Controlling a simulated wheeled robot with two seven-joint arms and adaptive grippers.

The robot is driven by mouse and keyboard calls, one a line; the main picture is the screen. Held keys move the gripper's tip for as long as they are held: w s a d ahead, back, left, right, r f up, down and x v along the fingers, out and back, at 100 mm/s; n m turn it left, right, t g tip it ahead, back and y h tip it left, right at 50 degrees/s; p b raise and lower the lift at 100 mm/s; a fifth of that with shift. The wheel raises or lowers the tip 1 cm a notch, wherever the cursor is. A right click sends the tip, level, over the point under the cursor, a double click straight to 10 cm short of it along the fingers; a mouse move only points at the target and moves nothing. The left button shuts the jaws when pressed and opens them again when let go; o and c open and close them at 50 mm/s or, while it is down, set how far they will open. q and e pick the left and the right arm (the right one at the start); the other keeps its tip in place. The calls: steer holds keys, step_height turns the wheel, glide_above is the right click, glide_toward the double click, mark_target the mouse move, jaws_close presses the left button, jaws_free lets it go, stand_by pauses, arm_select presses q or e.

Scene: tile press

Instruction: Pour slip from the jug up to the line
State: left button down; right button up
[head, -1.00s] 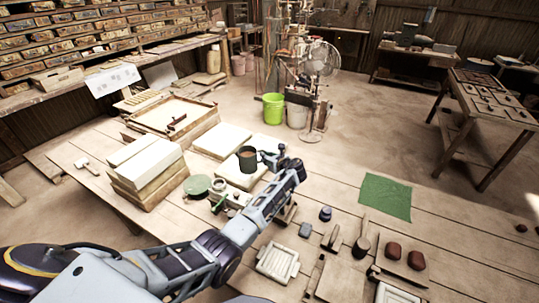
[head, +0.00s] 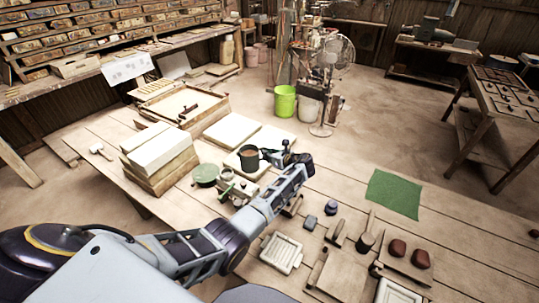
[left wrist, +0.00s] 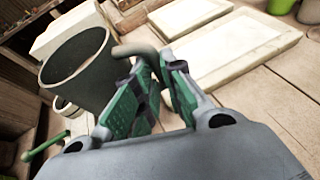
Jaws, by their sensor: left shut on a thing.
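The dark jug (head: 249,161) holds brown slip and looks about upright in the head view. My left gripper (head: 272,157) is at its right side, shut on the jug's handle. In the left wrist view the green-padded fingers (left wrist: 150,88) close around the handle (left wrist: 138,50), and the jug body (left wrist: 82,72) stands to their left. A small pale press with a green handle (head: 236,187) sits on the table just below the jug in the picture. A small round cup (left wrist: 64,104) shows partly behind the jug in the left wrist view. No fill line can be made out. My right gripper is not in view.
A green round pot (head: 205,174) stands left of the press. A tray mould (head: 282,252), several tools and a green cloth (head: 394,193) lie to the right.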

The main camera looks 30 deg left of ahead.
mark_target(258, 153)
arm_select(q)
steer(key=shift+s+a+r, duration=0.2)
steer(key=shift+a, duration=0.05)
stand_by(0.6)
steer(key=shift+s+a+r+n+t+h+p, duration=0.25)
steer(key=shift+s+a+n, duration=0.1)
steer(key=shift+s, duration=0.15)
steer(key=shift+s+a+r+n+t+h+p, duration=0.1)
steer(key=shift+s+a+n+t+h+p, duration=0.1)
steer(key=shift+s+a+n+p, duration=0.25)
steer(key=shift+s+a+r+n+t+h+p, duration=0.1)
steer(key=shift+s+a+r+n+t+h, duration=0.15)
steer(key=shift+s, duration=0.35)
steer(key=shift+r+n+b, duration=0.2)
steer(key=shift+n+b, duration=0.25)
steer(key=shift+b, duration=0.25)
steer(key=shift+s+r+n+t+h+b, duration=0.15)
steer(key=shift+r+n+t+h+b, duration=0.3)
steer(key=shift+b, duration=0.7)
steer(key=shift+s+a+r+n+t+p, duration=0.3)
steer(key=shift+r+p, duration=0.15)
steer(key=shift+p, duration=0.35)
stand_by(0.4)
steer(key=shift+s+r+n+p, duration=0.15)
steer(key=shift+r+n+p, duration=0.1)
steer(key=shift+r+p, duration=0.6)
stand_by(1.7)
